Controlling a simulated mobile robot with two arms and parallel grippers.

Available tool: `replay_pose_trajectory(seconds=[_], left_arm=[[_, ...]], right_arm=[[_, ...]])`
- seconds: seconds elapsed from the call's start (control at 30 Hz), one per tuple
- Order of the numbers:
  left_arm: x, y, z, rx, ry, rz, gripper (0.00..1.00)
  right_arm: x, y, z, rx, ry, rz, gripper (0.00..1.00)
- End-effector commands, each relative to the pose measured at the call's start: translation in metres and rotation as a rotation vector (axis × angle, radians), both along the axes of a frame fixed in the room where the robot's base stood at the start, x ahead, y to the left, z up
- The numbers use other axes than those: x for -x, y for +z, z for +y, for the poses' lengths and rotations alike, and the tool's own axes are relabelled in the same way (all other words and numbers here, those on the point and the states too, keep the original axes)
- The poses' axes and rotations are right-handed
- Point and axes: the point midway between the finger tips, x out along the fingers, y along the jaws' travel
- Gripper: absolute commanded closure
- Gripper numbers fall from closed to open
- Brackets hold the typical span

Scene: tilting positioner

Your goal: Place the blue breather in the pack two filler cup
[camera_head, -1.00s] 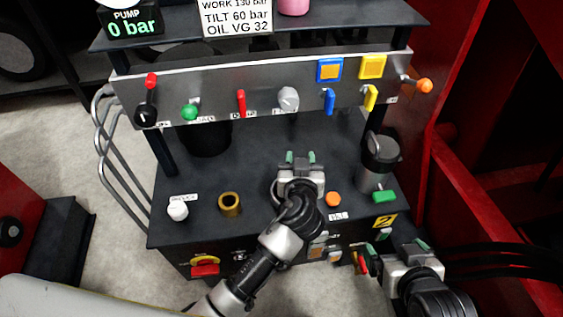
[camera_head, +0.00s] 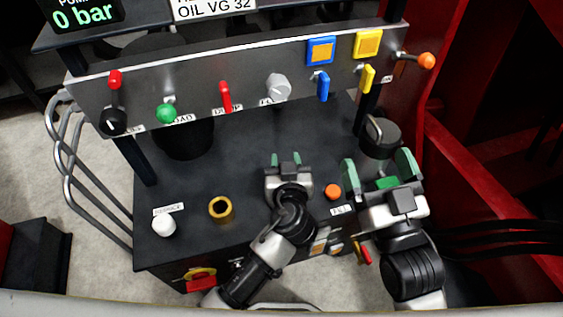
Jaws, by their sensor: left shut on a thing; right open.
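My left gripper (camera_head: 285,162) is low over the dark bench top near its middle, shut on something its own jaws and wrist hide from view. I cannot make out a blue breather. A brass open-topped ring or cup (camera_head: 221,209) stands left of my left gripper. I cannot tell which cup belongs to pack two.
A grey canister (camera_head: 381,140) with a handle stands just behind my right gripper. A white knob (camera_head: 164,224) and an orange knob (camera_head: 333,191) are on the bench. A panel (camera_head: 200,85) with levers and buttons spans the back. Red framework (camera_head: 465,165) bounds the right.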

Motion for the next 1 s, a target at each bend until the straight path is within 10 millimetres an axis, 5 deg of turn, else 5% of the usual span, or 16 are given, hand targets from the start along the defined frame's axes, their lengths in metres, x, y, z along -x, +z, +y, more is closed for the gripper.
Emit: replay_pose_trajectory(seconds=[0.63,0.67,0.7,0.83,1.0], left_arm=[[0.006,-0.009,-0.003,0.001,0.002,-0.001,1.00],[0.006,-0.009,-0.003,0.001,0.002,0.000,0.60],[0.006,-0.009,-0.003,0.001,0.002,0.000,0.54],[0.006,-0.009,-0.003,0.001,0.002,0.000,0.36],[0.006,-0.009,-0.003,0.001,0.002,0.000,0.36]], right_arm=[[0.008,0.021,0.002,-0.050,0.010,-0.180,0.07],[0.009,0.022,0.002,-0.052,0.011,-0.188,0.07],[0.009,0.022,0.002,-0.052,0.011,-0.187,0.07],[0.009,0.022,0.002,-0.052,0.012,-0.185,0.07],[0.009,0.022,0.002,-0.052,0.012,-0.184,0.07]])
